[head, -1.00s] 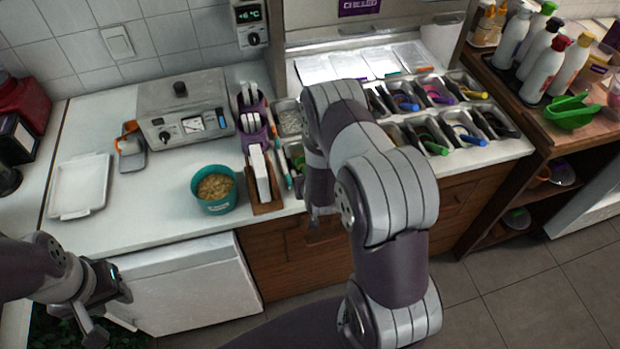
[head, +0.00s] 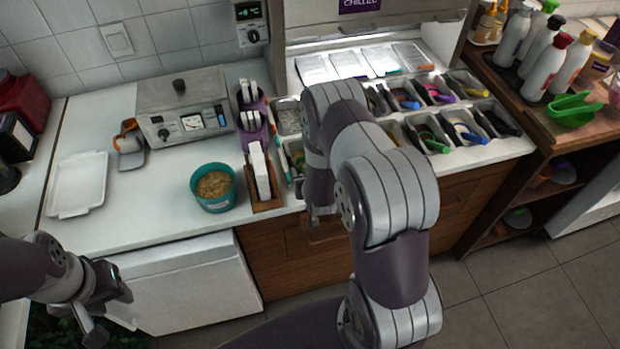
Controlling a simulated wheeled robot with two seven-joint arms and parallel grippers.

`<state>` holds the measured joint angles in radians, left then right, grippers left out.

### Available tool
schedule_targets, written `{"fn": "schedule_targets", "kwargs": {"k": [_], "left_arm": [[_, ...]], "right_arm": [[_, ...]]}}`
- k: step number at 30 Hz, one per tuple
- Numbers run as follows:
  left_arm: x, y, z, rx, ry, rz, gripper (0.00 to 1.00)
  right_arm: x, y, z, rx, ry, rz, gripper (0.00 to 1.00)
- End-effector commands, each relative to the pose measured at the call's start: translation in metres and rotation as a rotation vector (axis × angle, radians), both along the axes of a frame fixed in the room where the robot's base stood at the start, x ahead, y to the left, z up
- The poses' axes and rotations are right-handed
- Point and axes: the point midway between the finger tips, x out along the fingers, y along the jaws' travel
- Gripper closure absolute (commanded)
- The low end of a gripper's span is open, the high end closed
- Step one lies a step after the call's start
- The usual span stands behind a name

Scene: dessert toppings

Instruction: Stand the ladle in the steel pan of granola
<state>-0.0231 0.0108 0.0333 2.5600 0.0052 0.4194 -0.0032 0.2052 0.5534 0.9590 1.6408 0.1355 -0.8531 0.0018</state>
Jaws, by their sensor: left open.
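A small utensil with an orange handle, possibly the ladle (head: 128,143), rests on a grey holder at the left of the counter, beside the warmer. A steel pan with tan contents (head: 395,133), perhaps the granola, is partly hidden behind my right arm; I cannot be sure what it holds. My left gripper (head: 111,312) is open and empty, low at the left in front of the counter, well away from the utensil. My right gripper (head: 318,218) hangs near the counter's front edge, mostly hidden by its own arm, and its jaws cannot be made out.
A teal tub of tan crumbs (head: 214,205) stands near the counter's front edge. A white tray (head: 78,184) lies at left, with the warmer (head: 183,110) behind. A cup holder (head: 263,190) adjoins the topping pans. Bottles (head: 545,65) stand at right. The counter between tray and tub is clear.

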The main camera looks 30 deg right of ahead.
Motion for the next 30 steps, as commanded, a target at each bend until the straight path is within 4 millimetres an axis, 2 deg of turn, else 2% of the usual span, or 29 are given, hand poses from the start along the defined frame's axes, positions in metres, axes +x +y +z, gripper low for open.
{"fn": "schedule_targets", "kwargs": {"k": [5,6,9,15,17,18,26,30], "left_arm": [[0.0,0.0,0.0,0.0,0.0,0.0,0.59],[0.0,0.0,0.0,0.0,0.0,0.0,0.59],[0.0,0.0,0.0,0.0,0.0,0.0,0.59],[0.0,0.0,0.0,0.0,0.0,0.0,0.59],[0.0,0.0,0.0,0.0,0.0,0.0,0.59],[0.0,0.0,0.0,0.0,0.0,0.0,0.59],[0.0,0.0,0.001,0.0,0.0,0.0,0.59],[0.0,0.0,0.01,0.0,0.0,0.0,0.59]], "right_arm": [[0.0,0.0,0.0,0.0,0.0,0.0,1.0],[0.0,0.0,0.0,0.0,0.0,0.0,0.65],[0.0,0.0,0.0,0.0,0.0,0.0,0.39],[0.0,0.0,0.0,0.0,0.0,0.0,0.39],[0.0,0.0,0.0,0.0,0.001,0.0,0.19],[0.0,0.0,0.0,0.0,0.001,0.0,0.17],[0.0,0.0,0.001,0.0,0.0,0.0,0.17],[0.0,0.0,0.012,0.0,0.0,0.0,0.17]]}}
